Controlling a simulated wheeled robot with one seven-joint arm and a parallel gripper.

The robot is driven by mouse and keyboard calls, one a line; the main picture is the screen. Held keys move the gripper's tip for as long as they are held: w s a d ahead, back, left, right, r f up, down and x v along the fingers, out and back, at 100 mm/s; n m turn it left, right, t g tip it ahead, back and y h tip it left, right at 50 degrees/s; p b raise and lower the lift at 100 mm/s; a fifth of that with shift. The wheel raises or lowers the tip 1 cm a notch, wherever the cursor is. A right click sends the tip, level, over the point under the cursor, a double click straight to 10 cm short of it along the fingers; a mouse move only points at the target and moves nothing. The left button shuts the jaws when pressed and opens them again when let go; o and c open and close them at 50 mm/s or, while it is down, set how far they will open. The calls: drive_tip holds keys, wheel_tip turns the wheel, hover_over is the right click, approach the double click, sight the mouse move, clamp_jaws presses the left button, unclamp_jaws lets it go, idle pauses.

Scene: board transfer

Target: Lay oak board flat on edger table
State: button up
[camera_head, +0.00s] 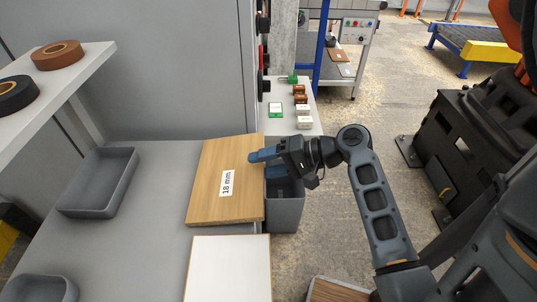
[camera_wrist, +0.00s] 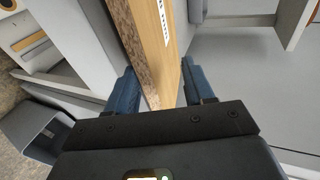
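The oak board (camera_head: 212,188), with a white "18 mm" label, lies over the right side of the grey table (camera_head: 160,215) in the head view. Its right edge reaches past the table, above a grey bin. My gripper (camera_head: 266,163) is at that right edge, one finger above the board and one below. In the wrist view the board (camera_wrist: 172,35) runs between the blue fingers of my gripper (camera_wrist: 161,88), its rough chipboard edge facing the camera. The lower finger is partly hidden in the head view. I cannot make out the edger table for certain.
A white panel (camera_head: 228,270) lies in front of the board. Grey trays (camera_head: 98,183) stand on the table's left. A shelf (camera_head: 75,72) with tape rolls is above them. The grey bin (camera_head: 286,208) stands below my gripper. Open floor (camera_head: 375,110) lies beyond my arm.

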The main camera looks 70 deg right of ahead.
drive_tip(key=shift+r+g+p, duration=0.3)
drive_tip(key=shift+g+p, duration=0.4)
drive_tip(key=shift+p, duration=0.75)
drive_tip(key=shift+r+g+h+p, duration=0.15)
drive_tip(key=shift+g+h+p, duration=0.15)
drive_tip(key=shift+g, duration=0.3)
drive_tip(key=shift+s+g, duration=0.1)
drive_tip(key=shift+g, duration=0.3)
drive_tip(key=g, duration=0.2)
drive_tip(key=g+h, duration=0.1)
drive_tip(key=shift+s+d+g, duration=0.1)
drive_tip(key=shift+s+g, duration=0.15)
drive_tip(key=shift+g, duration=0.15)
drive_tip(key=shift+s+d+r, duration=0.2)
drive_tip(key=shift+s+r, duration=0.1)
drive_tip(key=shift+s, duration=0.45)
drive_tip(key=shift+s+d+r, duration=0.15)
drive_tip(key=shift+s+r, duration=0.15)
drive_tip(key=shift+s, duration=0.45)
drive_tip(key=o, duration=0.6)
drive_tip(key=shift+c, duration=0.2)
